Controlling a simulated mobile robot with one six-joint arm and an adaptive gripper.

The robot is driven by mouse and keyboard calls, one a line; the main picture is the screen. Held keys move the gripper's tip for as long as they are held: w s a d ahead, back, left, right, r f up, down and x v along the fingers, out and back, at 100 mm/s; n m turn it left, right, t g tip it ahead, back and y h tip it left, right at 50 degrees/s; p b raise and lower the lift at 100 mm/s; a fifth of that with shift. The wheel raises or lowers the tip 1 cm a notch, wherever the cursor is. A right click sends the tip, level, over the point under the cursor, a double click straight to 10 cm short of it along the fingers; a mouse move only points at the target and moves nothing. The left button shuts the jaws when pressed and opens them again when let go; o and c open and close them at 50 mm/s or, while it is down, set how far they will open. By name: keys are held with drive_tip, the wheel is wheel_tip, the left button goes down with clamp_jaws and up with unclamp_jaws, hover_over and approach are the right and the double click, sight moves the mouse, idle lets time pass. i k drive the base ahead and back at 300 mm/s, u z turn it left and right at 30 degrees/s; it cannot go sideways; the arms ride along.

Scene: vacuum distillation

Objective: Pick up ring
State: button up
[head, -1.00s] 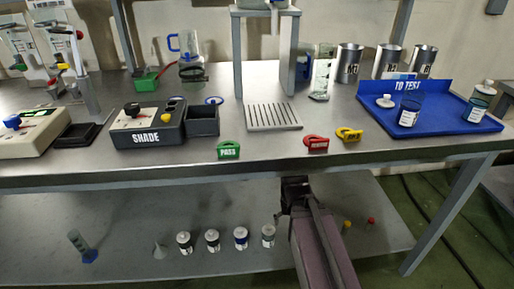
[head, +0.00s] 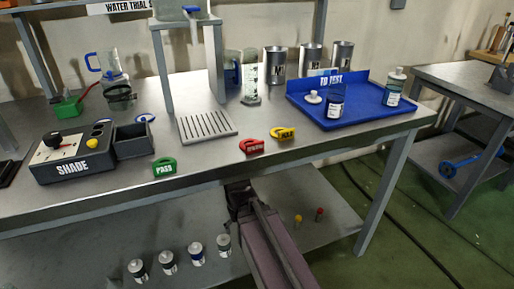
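No thing is plainly labelled as the ring. My gripper (head: 236,190) is dark and sits at the front edge of the steel bench, low in the middle of the picture. It is far from both pieces. Its fingers are too small and dark to tell open from shut.
The steel bench (head: 220,160) carries a SHADE box (head: 75,158), a slotted plate (head: 207,125), green, red and yellow tags, metal beakers and a blue tray (head: 365,122). Several small bottles stand on its lower shelf. Green floor with dark cables lies open between the tables.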

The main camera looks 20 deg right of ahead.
sight(159, 168)
drive_tip(key=u, duration=0.6)
drive_tip(key=k, duration=1)
drive_tip(key=z, duration=0.5)
